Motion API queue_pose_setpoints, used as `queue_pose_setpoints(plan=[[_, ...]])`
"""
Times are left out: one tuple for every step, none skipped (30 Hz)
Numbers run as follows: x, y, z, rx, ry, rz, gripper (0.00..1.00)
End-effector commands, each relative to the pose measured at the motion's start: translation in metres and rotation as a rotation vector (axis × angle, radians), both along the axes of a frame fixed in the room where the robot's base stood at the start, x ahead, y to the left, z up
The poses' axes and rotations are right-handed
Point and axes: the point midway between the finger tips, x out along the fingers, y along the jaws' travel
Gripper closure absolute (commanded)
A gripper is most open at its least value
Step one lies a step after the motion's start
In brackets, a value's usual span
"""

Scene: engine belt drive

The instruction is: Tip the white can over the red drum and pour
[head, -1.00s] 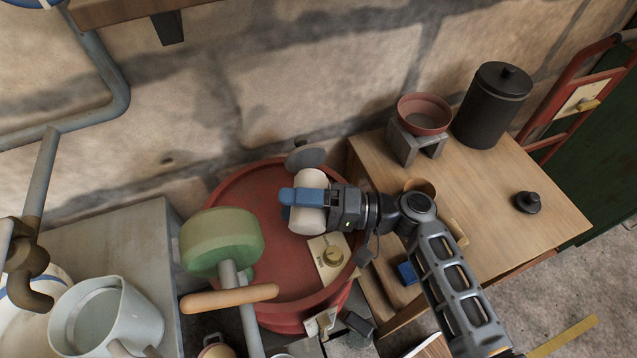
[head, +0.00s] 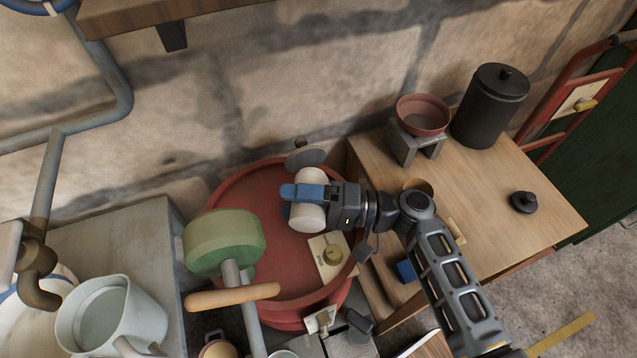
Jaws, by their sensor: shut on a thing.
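My gripper (head: 300,193) is shut on the white can (head: 308,215), with its blue fingers around the can's side. The can is held above the red drum (head: 257,188) and lies tilted, with one round end facing the camera. Its opening is not visible, and no stream of contents shows. The red drum has a round top with a raised rim, a pale plate with a brass knob (head: 333,254) and a grey round cap standing at its back edge.
A white mug (head: 112,315) is on the left counter. The wooden table (head: 490,190) at right holds a red bowl (head: 422,115) and a black canister (head: 490,106).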

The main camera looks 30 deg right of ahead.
Motion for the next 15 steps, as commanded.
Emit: queue_pose_setpoints(plan=[[0.0003,-0.0001,0.0004,0.002,0.003,0.000,0.99],[0.0004,-0.0002,0.0001,0.004,0.006,0.000,0.99],[0.0004,-0.0003,-0.0001,0.007,0.010,0.000,0.99],[0.0006,-0.0003,-0.0002,0.009,0.012,0.000,0.99],[0.0006,-0.0004,-0.0003,0.010,0.015,0.000,0.99],[0.0007,-0.0004,-0.0004,0.012,0.017,0.000,0.99],[0.0008,-0.0005,-0.0004,0.014,0.020,0.000,0.99],[0.0008,-0.0005,-0.0005,0.016,0.022,0.000,0.99],[0.0009,-0.0005,-0.0007,0.017,0.025,0.000,0.99],[0.0009,-0.0006,-0.0008,0.019,0.027,0.000,0.99],[0.0010,-0.0006,-0.0009,0.020,0.029,0.000,0.99],[0.0012,-0.0008,-0.0010,0.023,0.032,0.000,0.99],[0.0012,-0.0008,-0.0011,0.024,0.034,0.000,0.99],[0.0013,-0.0008,-0.0012,0.025,0.036,0.000,0.99],[0.0014,-0.0009,-0.0013,0.028,0.039,0.000,0.99]])
